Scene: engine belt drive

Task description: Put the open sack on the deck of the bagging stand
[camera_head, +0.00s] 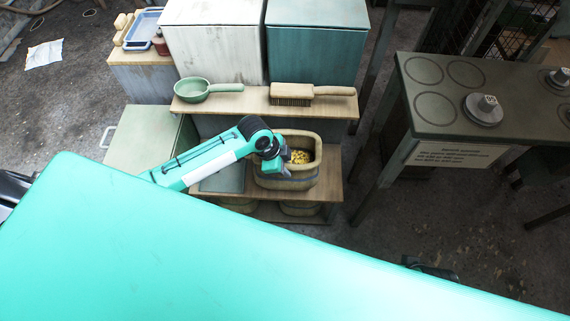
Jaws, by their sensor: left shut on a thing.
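The open sack (299,182) is a tan, wide-mouthed bag with a blue band and yellow contents inside. It is upright at the middle, at or just above the right part of a low wooden board (334,190). I cannot tell whether its base touches the board. My left gripper (280,156) is shut on the sack's rim at its left side; the arm hides part of the sack and the fingertips are hard to see. No part is labelled as the bagging stand; the low board may be its deck. My right gripper is not in view.
A higher shelf (228,105) behind holds a green scoop (193,90) and a wooden brush (312,94). White and teal cabinets stand behind it. A dark table (430,75) with round marks and metal parts (484,108) is at right. Floor between is open.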

